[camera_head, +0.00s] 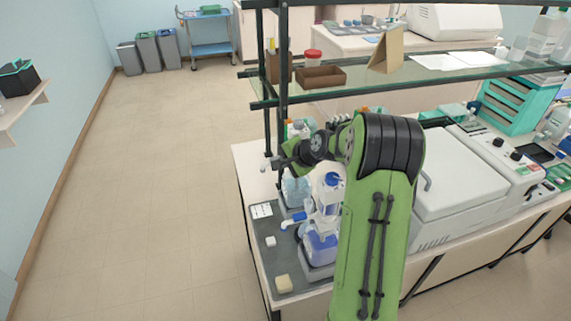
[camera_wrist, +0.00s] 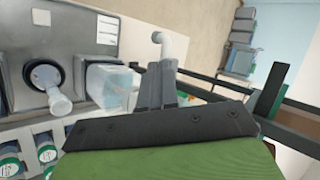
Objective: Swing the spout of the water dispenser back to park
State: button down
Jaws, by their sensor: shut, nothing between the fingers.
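A white curved spout (camera_wrist: 170,46) shows in the wrist view, just beyond the tips of my gripper (camera_wrist: 162,72). It looks close to the fingertips; I cannot tell whether they touch. The fingers are shut with nothing between them. A clear, bluish container (camera_wrist: 108,86), seemingly the water dispenser's tank, is left of the fingers. The spout's base is hidden behind the fingers. In the head view my gripper (camera_head: 276,162) is at the bench's left end, above the clear container (camera_head: 294,191). My arm hides part of that area.
A glass shelf (camera_head: 355,91) on dark posts runs above the bench. A white machine (camera_head: 455,175) is to the right. The left floor is clear.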

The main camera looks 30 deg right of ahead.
jog(key=shift+w+a, duration=0.15)
jog(key=shift+w, duration=0.4)
dwell(0.4)
jog(key=shift+s+d+r+p, duration=0.1)
jog(key=shift+s+d+p, duration=0.1)
jog(key=shift+d, duration=0.2)
jog(key=shift+s+d+r+p, duration=0.1)
jog(key=shift+d+p, duration=0.05)
jog(key=shift+d, duration=0.25)
